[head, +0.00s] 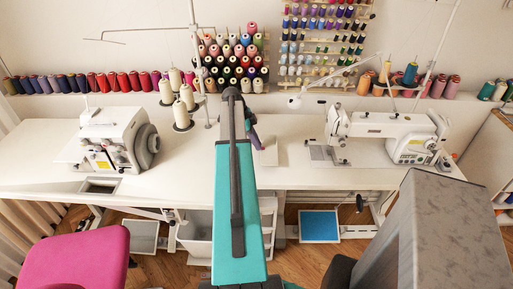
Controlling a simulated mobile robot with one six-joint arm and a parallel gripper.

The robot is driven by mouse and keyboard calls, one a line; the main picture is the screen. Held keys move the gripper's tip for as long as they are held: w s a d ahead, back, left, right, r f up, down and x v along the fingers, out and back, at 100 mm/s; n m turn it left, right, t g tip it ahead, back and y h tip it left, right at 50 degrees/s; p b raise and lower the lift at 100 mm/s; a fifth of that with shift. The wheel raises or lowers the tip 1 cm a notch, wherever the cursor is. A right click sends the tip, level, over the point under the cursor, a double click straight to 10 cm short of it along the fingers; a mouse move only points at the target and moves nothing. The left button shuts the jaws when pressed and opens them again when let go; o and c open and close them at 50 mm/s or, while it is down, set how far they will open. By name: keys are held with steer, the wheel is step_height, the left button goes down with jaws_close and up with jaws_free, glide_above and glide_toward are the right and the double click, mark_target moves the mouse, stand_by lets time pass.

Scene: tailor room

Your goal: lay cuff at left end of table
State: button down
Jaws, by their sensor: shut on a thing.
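A small pale beige piece, which looks like the cuff (268,152), shows just right of the far end of my teal arm, over the middle of the white table (190,180). My gripper (257,142) is mostly hidden behind the arm; a dark purplish part of it shows just above the cuff. It is shut on the cuff. I cannot tell whether the cuff touches the tabletop. The table's left end (30,150) lies left of a white overlock machine (115,140) and is bare.
A white sewing machine (385,135) stands on the table's right part. A thread stand with cream cones (183,112) stands behind, left of my arm. A pink chair (80,262) is at the front left. Tabletop between the overlock machine and my arm is clear.

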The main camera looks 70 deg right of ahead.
steer(key=shift+d, duration=0.1)
stand_by(0.3)
steer(key=shift+f+p, duration=0.75)
steer(key=shift+f, duration=1.05)
steer(key=shift+f, duration=0.1)
steer(key=c, duration=1.8)
jaws_free()
steer(key=shift+w+r, duration=0.1)
steer(key=shift+r, duration=0.1)
steer(key=b+v, duration=0.3)
steer(key=v, duration=0.9)
